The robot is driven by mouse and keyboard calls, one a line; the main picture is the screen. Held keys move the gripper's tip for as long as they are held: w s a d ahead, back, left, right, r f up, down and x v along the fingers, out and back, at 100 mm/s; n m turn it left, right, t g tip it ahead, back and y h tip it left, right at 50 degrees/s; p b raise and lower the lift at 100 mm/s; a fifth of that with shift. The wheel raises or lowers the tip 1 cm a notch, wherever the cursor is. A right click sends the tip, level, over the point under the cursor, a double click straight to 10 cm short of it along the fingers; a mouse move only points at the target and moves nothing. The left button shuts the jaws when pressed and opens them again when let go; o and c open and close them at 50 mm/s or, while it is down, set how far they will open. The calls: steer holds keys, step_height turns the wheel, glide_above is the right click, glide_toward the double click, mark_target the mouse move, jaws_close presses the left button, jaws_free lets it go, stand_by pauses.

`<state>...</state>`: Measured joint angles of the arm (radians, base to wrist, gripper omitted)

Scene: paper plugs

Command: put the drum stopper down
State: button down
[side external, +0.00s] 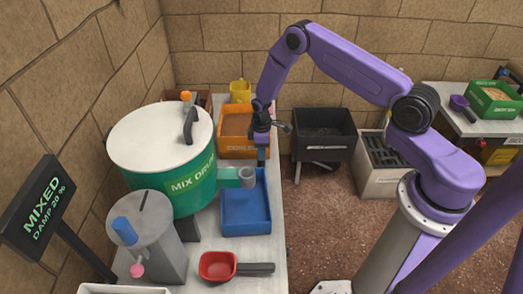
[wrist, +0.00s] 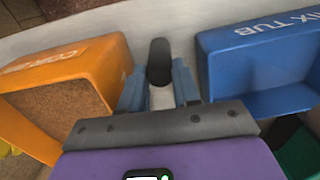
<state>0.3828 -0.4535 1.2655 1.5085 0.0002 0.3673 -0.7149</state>
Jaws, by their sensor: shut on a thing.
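The drum stopper (wrist: 160,62) shows in the wrist view as a dark, rounded piece with a paler part below it, between my blue fingers. My gripper (wrist: 160,88) is shut on it. In the side view my gripper (side external: 262,154) points down at the gap between the orange tub and the blue mix tub, and the stopper is too small or hidden to make out there. The green mix drum (side external: 187,186) stands to the left, with its short outlet (side external: 246,177) ending in grey over the blue tub.
The orange tub (side external: 237,122) lies behind and the blue mix tub (side external: 246,229) in front, on the pale bench (side external: 273,258). A grey canister (side external: 158,250) and a red scoop (side external: 217,265) are nearer. Some bare bench shows between the tubs in the wrist view.

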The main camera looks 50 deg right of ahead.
steer(key=shift+f, duration=0.15)
steer(key=c, duration=0.8)
jaws_free()
step_height(320, 180, up, 12)
steer(key=s+a+r+n, duration=0.1)
steer(key=s+a+r, duration=0.6)
steer(key=a+r, duration=0.15)
steer(key=s+a+r+n, duration=0.1)
steer(key=s+a+r, duration=0.1)
steer(key=s+r, duration=0.5)
steer(key=s+a+r+n, duration=0.1)
steer(key=s+r, duration=0.3)
steer(key=s, duration=0.8)
steer(key=s+d+r, duration=0.1)
steer(key=s+d, duration=0.3)
steer(key=s, duration=0.6)
steer(key=shift+s+r+n, duration=0.3)
steer(key=shift+s+r, duration=0.05)
